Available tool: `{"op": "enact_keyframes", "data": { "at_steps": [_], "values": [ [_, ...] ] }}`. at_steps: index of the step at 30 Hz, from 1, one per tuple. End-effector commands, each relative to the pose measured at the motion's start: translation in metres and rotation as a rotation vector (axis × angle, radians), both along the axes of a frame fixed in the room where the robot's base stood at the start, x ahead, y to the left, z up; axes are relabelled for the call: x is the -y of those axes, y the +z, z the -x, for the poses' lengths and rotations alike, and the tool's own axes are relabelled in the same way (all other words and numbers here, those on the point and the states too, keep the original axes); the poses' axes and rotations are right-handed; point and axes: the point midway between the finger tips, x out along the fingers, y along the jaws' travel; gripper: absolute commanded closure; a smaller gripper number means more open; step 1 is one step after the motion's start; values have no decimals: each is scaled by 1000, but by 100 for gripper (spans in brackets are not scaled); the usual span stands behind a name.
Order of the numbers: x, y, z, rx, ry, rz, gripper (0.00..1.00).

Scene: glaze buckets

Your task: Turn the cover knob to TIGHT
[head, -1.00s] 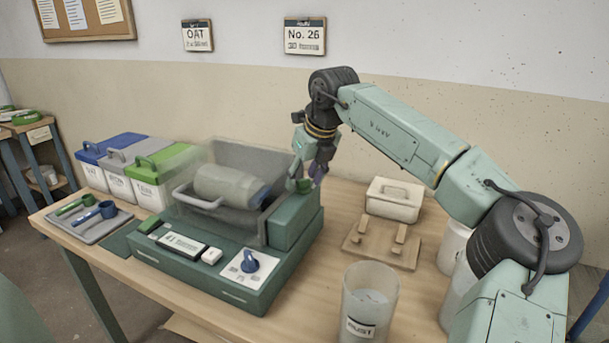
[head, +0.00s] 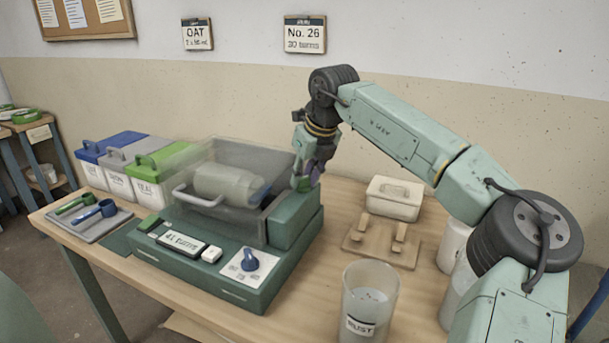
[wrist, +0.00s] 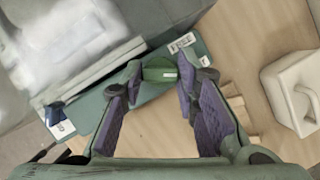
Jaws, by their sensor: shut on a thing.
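The cover knob (wrist: 158,70) is green with a short white mark, which lies toward the right in the wrist view. It is on the right side of the green machine (head: 283,285). My gripper (wrist: 166,77) is shut on the knob, with a purple-padded finger on each side of it. In the head view my gripper (head: 306,182) is at the machine's right end and largely covers the knob. A FREE label (wrist: 182,41) shows beside the knob. I cannot see a TIGHT label. The clear cover (head: 180,185) stands over a pale jar (head: 225,186).
A blue knob (head: 249,260) and a display (head: 182,243) reading about 41 turns are on the machine's front. A white lidded box (head: 394,200) and wooden rack (head: 382,246) are to the right. A clear beaker (head: 368,305) stands in front. Lidded buckets (head: 120,170) stand left.

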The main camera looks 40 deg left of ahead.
Motion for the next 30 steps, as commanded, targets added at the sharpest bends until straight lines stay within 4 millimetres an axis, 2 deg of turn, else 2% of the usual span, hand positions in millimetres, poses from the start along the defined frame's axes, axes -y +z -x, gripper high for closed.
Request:
{"op": "enact_keyframes", "data": {
  "at_steps": [10, 20, 21, 30],
  "values": [
    [-1, -1, 1, 4, -242, 0, 100],
    [-1, 1, 1, 2, -274, -1, 100],
    [-1, 1, 1, 1, -274, -2, 71],
    [-1, 0, 1, 1, -272, 0, 52]
  ]
}}
